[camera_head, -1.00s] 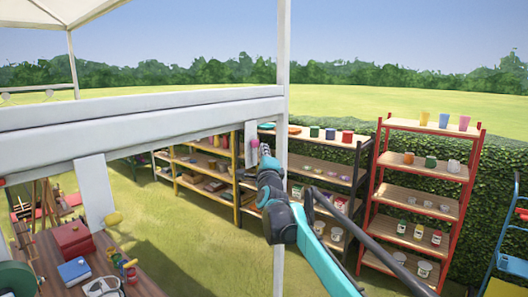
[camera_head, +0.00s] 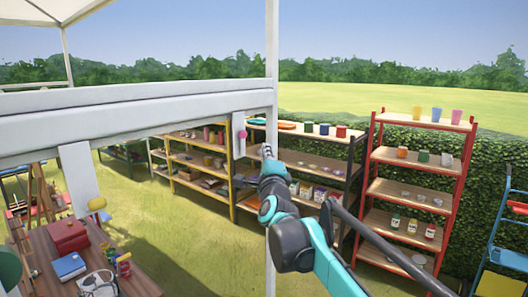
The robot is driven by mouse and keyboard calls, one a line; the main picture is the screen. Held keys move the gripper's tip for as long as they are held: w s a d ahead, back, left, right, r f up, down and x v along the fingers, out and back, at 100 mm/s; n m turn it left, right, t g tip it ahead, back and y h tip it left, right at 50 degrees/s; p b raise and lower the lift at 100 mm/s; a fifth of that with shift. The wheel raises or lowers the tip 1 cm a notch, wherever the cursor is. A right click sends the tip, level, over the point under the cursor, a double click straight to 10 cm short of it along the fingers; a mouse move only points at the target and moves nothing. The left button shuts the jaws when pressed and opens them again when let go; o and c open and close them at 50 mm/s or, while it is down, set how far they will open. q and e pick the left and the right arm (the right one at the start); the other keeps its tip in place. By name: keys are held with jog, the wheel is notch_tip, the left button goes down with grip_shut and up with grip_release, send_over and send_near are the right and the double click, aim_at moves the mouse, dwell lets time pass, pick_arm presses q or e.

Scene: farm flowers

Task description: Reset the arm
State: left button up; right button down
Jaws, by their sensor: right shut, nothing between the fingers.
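My right arm comes in from the lower right of the head view, teal and dark grey. Its right gripper (camera_head: 267,152) is at the far end, small, near the white post (camera_head: 272,120). It is shut with nothing seen in it. It appears in front of the shelves, and the picture does not show whether it touches the post. My left gripper is not in view.
A red shelf rack (camera_head: 374,160) stands at the right before a hedge (camera_head: 490,175). A black rack and a yellow rack (camera_head: 232,180) stand further left. A wooden table (camera_head: 135,283) with a red box (camera_head: 68,236) is at lower left. Open grass lies between.

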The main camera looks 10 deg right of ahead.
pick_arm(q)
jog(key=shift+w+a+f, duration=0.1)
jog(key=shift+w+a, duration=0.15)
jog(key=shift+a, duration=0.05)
pick_arm(e)
jog(key=shift+w+a+f, duration=0.15)
jog(key=shift+w+a, duration=0.15)
jog(key=shift+a, duration=0.1)
